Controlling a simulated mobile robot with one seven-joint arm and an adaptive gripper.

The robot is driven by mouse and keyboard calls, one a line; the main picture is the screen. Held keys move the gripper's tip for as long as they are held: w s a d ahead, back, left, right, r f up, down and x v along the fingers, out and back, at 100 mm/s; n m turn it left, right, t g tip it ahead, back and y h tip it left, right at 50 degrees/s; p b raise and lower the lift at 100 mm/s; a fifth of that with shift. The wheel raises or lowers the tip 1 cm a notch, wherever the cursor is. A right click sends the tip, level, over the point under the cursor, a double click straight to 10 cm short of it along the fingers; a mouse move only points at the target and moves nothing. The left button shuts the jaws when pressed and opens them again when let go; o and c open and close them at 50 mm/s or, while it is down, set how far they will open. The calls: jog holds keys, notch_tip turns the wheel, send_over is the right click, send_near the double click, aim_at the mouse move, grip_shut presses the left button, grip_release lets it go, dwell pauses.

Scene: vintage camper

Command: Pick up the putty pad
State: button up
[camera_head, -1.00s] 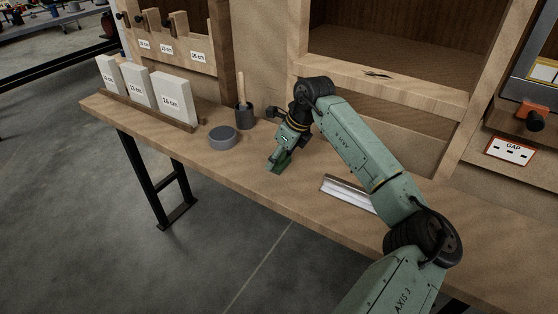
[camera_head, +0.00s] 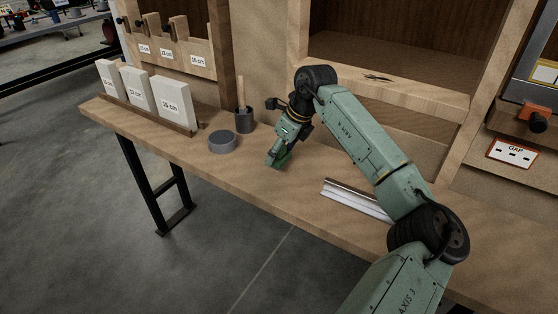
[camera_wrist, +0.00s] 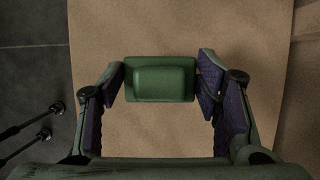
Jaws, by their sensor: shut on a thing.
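The putty pad, a green block with a raised middle, shows between my fingers in the wrist view (camera_wrist: 160,79). In the head view it is a small green shape (camera_head: 283,158) at my gripper's tip, partly hidden by the fingers. My gripper (camera_head: 277,160) is shut on the pad, with one finger at each of its short ends in the wrist view (camera_wrist: 160,80). The pad is over the wooden bench (camera_head: 240,178), near its front edge; I cannot tell for sure how far above the surface it is.
A round grey tin (camera_head: 222,142) and a dark cup (camera_head: 244,119) with a wooden handle stand left of my gripper. White labelled blocks (camera_head: 173,101) stand at the far left. A metal strip (camera_head: 355,202) lies to the right. The bench between is clear.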

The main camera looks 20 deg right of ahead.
jog(key=s+a+r+b, duration=0.2)
jog(key=s+a+b, duration=0.2)
jog(key=s+a, duration=0.7)
jog(key=shift+a+b, duration=0.4)
jog(key=o, duration=0.6)
jog(key=shift+w, duration=0.1)
jog(key=c, duration=0.4)
jog(key=shift+f, duration=0.15)
jog(key=shift+c, duration=0.2)
